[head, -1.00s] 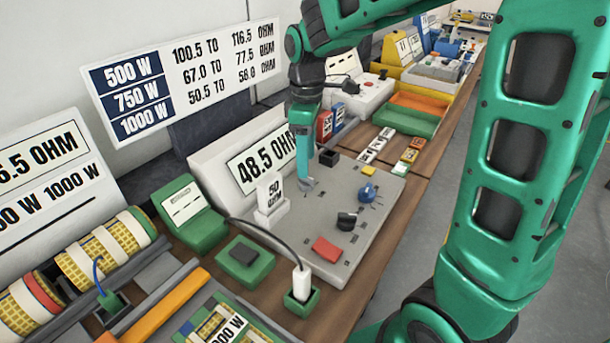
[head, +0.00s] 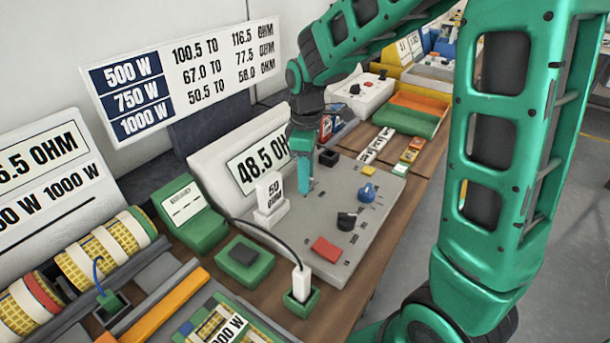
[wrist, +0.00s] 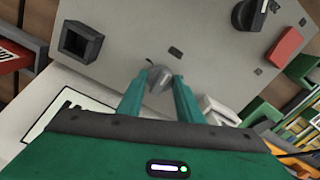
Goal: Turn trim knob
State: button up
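A small grey knob (wrist: 158,82) stands on the grey panel (wrist: 195,25) in the wrist view, with a pointed tip. My gripper (wrist: 160,84) has its two green fingers on either side of it, with narrow gaps that look open. Whether either finger touches the knob is unclear. The white display (head: 255,165) behind reads 48.5 OHM, partly covered by my arm.
A corded white plug (head: 301,283) stands in a green holder in front.

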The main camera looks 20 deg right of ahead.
jog(key=shift+w+m, duration=0.1)
jog(key=shift+m, duration=0.2)
jog(key=shift+r+m, duration=0.1)
jog(key=shift+m, duration=2.5)
jog(key=shift+w, duration=0.1)
jog(key=o, duration=1)
jog(key=shift+o, duration=0.2)
notch_tip(320, 180, up, 11)
